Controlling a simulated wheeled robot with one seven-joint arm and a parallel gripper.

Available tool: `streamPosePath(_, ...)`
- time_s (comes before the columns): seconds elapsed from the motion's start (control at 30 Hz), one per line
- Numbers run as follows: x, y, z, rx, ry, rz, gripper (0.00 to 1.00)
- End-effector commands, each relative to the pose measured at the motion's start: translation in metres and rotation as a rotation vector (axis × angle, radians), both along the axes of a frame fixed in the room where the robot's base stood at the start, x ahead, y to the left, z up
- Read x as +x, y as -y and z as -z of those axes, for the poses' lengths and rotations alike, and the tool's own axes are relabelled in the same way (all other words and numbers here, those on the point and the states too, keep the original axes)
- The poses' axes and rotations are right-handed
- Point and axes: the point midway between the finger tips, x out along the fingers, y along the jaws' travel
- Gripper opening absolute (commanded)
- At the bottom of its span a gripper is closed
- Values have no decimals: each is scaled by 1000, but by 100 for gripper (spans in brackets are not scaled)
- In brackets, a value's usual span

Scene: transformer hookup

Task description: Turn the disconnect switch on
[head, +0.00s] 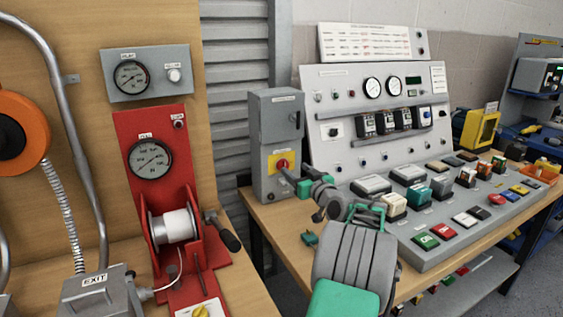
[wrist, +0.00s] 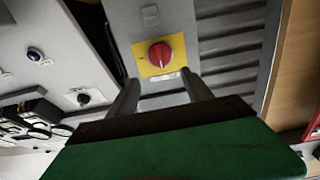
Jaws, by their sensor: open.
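The disconnect switch is a tall grey box (head: 275,118) on the bench's left end, against the shutter. Its red rotary knob (head: 282,163) sits on a yellow plate low on the front. In the wrist view the red knob (wrist: 160,54) and yellow plate (wrist: 144,66) are in clear sight. My gripper (head: 291,180) is in front of the knob, partly covering it in the head view. In the wrist view its two fingers (wrist: 160,80) are apart and empty, pointing at the knob, one toward each side. I see no contact with it. The knob's on or off marking is too small to read.
A sloped control console (head: 440,215) with many buttons and a gauge panel (head: 350,95) stand right of the box. A red winch stand (head: 150,125) with a white spool and black-handled crank (head: 228,235) is on the left. Corrugated shutter (head: 235,80) lies behind.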

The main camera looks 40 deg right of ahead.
Motion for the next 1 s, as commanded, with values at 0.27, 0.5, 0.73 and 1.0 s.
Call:
streamPosePath(0.27,52,13,0,1,0,-6,59)
streamPosePath(0.5,62,18,0,1,0,-2,59)
streamPosePath(0.73,61,19,0,1,0,-1,50)
streamPosePath(1.0,61,19,0,2,1,0,28)
